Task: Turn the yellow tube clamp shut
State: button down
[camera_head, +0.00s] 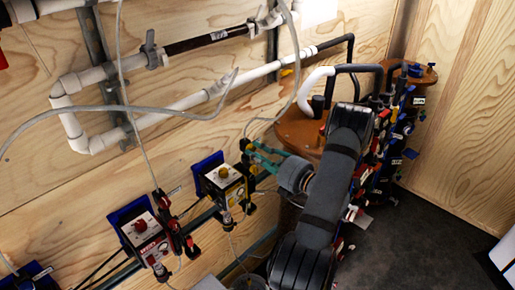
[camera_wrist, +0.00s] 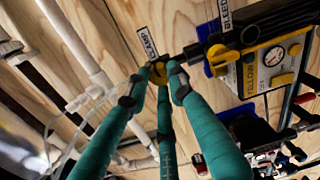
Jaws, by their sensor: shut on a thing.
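The yellow tube clamp (camera_wrist: 158,72) shows in the wrist view between my teal fingertips, just below a white label reading "CLAMP" (camera_wrist: 148,42). My gripper (camera_wrist: 155,84) is shut on it, with dark fingertips on both sides and a third teal finger below. The fingers hide part of the clamp, so its exact angle cannot be told. In the head view my gripper (camera_head: 249,152) reaches left to the wall fittings beside the yellow box (camera_head: 224,182); the clamp itself is too small and covered to make out there.
The yellow box also shows in the wrist view (camera_wrist: 262,62), close right of the fingers, with knobs and a gauge. A red box (camera_head: 147,236) sits lower left. White pipes (camera_head: 185,104) run along the wooden wall. A brown drum (camera_head: 300,132) stands behind my arm. Grey tubes hang nearby.

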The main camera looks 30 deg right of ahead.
jog(key=shift+r+m+p, duration=0.1)
jog(key=shift+m+p, duration=0.25)
jog(key=shift+m, duration=0.55)
jog(key=c, duration=1.6)
grip_release()
jog(key=shift+o, duration=0.4)
jog(key=shift+s, duration=0.15)
jog(key=v, duration=1.1)
jog(key=shift+s+d, duration=0.2)
jog(key=shift+s, duration=0.15)
jog(key=shift+w, duration=0.1)
